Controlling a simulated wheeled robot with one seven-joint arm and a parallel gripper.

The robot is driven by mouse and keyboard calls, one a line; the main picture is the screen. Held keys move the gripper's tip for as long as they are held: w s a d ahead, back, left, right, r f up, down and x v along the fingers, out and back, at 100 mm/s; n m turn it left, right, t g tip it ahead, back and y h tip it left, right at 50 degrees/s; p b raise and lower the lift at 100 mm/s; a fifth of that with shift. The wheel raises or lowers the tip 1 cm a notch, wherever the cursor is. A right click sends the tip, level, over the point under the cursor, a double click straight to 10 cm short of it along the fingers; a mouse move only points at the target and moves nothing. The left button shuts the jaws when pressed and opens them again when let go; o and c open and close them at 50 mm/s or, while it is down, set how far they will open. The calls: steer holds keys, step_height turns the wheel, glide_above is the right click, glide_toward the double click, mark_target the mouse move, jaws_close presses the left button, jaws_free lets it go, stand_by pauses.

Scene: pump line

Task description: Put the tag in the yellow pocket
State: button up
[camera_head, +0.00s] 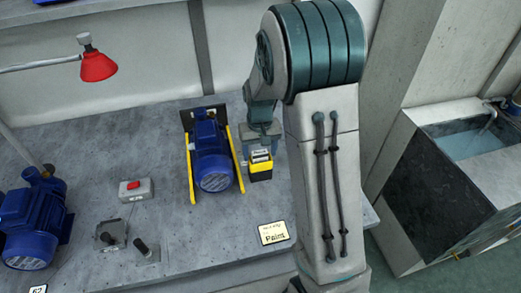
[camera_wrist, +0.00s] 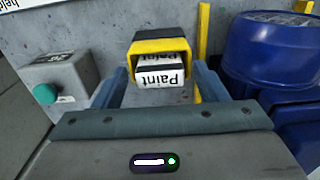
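The yellow pocket (camera_head: 260,175), a small yellow and black holder, stands on the bench just right of the middle blue pump. It also shows in the wrist view (camera_wrist: 160,45). A white and black tag (camera_wrist: 160,74) reading "Paint" sits in the pocket's opening, its print upside down in the wrist view. How deep it sits is hard to tell. My gripper (camera_wrist: 160,68) is open, with one finger on each side of the tag and a gap on both sides. In the head view my arm partly hides the gripper (camera_head: 262,140) behind the pocket.
The blue pump (camera_head: 213,160) between yellow rails stands close beside the pocket. A grey box with a green button (camera_wrist: 45,93) is on the other side. A red-button box (camera_head: 135,189) stands further left.

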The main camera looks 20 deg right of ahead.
mark_target(260, 152)
step_height(260, 152, up, 11)
steer(key=s+r+t, duration=0.3)
steer(key=s, duration=1.8)
steer(key=shift+d, duration=0.1)
